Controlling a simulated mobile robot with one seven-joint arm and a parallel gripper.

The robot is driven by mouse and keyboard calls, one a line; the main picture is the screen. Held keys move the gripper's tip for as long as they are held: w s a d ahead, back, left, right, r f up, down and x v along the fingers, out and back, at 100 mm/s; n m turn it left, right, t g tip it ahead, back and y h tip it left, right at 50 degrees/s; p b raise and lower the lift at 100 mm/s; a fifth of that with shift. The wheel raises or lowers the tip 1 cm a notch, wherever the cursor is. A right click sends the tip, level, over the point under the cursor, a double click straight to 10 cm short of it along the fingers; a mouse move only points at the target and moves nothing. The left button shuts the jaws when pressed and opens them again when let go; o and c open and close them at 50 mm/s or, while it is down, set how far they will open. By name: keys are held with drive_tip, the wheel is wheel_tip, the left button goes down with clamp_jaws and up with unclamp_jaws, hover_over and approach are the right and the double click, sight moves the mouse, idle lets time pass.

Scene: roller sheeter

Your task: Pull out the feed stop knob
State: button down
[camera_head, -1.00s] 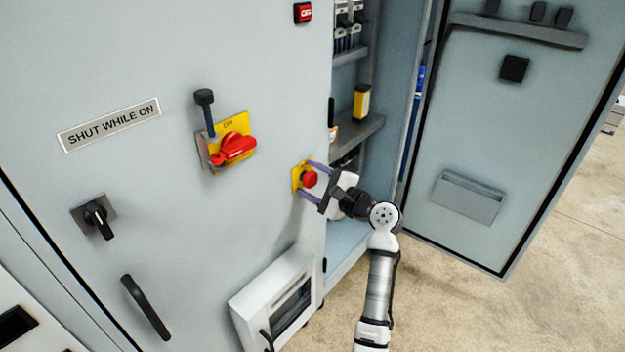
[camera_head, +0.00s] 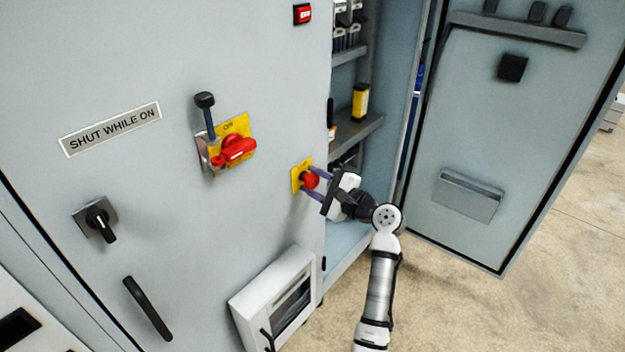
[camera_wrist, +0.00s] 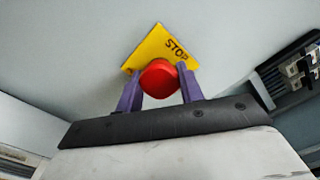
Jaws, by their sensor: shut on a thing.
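The feed stop knob (camera_head: 311,180) is a round red mushroom button on a yellow plate (camera_head: 297,177) on the grey cabinet front. In the wrist view the red knob (camera_wrist: 160,78) sits before the yellow plate (camera_wrist: 158,50) marked STOP. My gripper (camera_head: 314,182) reaches it from the right, its purple fingers on either side of the knob. In the wrist view my gripper (camera_wrist: 160,85) is shut on the red knob. A dark stem shows between knob and plate in the head view.
A red rotary handle on a yellow plate (camera_head: 235,150) and a black-knobbed lever (camera_head: 205,101) are to the left. The open cabinet bay (camera_head: 356,130) and its swung-out door (camera_head: 510,130) are to the right. A white box (camera_head: 275,295) juts out below.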

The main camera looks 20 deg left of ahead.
drive_tip(key=c, duration=0.9)
unclamp_jaws()
drive_tip(key=shift+d, duration=0.15)
drive_tip(key=shift+s, duration=0.1)
drive_tip(key=b+v, duration=0.3)
drive_tip(key=v, duration=1.1)
